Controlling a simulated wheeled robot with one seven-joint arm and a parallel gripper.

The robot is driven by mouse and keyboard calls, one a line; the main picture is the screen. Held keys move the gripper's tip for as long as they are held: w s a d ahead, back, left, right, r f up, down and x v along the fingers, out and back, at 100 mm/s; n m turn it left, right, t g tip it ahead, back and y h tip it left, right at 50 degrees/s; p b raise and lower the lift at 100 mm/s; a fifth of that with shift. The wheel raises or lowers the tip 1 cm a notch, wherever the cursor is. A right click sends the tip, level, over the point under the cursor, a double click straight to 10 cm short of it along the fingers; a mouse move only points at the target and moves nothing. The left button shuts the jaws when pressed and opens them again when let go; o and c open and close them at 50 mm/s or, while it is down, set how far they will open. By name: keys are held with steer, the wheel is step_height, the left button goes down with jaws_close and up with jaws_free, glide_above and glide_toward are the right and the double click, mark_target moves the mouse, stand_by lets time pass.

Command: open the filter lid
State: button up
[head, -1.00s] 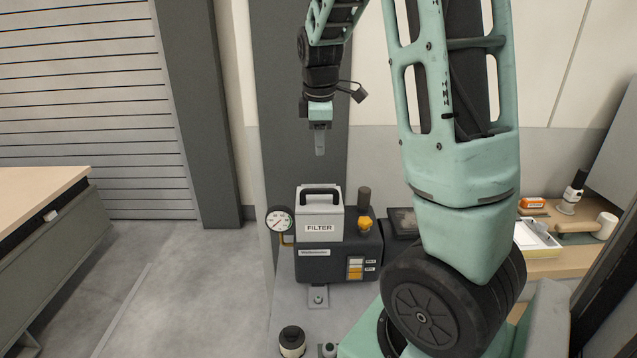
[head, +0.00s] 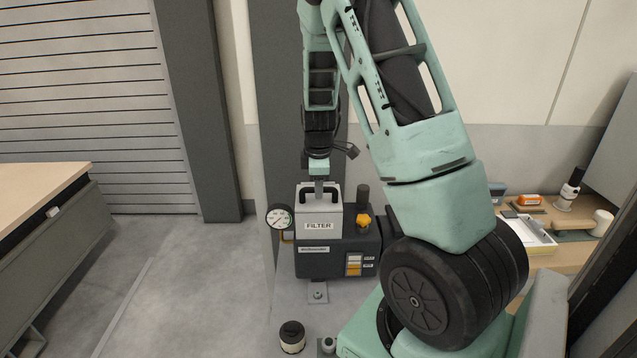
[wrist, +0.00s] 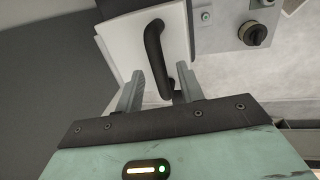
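The filter lid (head: 320,226) is a pale box labelled FILTER on top of a dark unit (head: 335,262). It looks closed. Its black handle (head: 304,197) stands up from its top; in the wrist view the handle (wrist: 153,47) is a black bar on the white lid (wrist: 125,47). My gripper (head: 319,197) is directly above the lid, at handle height. In the wrist view my gripper (wrist: 158,85) has its fingers apart, with the near end of the handle between them. I see gaps beside the handle, so the fingers do not appear closed on it.
A pressure gauge (head: 279,217) sits left of the lid, and a yellow knob (head: 364,221) sits right of it. A small dark-topped cylinder (head: 292,337) stands in front. A bench with small items (head: 540,235) is at the right. The floor at left is clear.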

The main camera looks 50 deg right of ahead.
jaws_close()
steer(key=shift+r, duration=0.15)
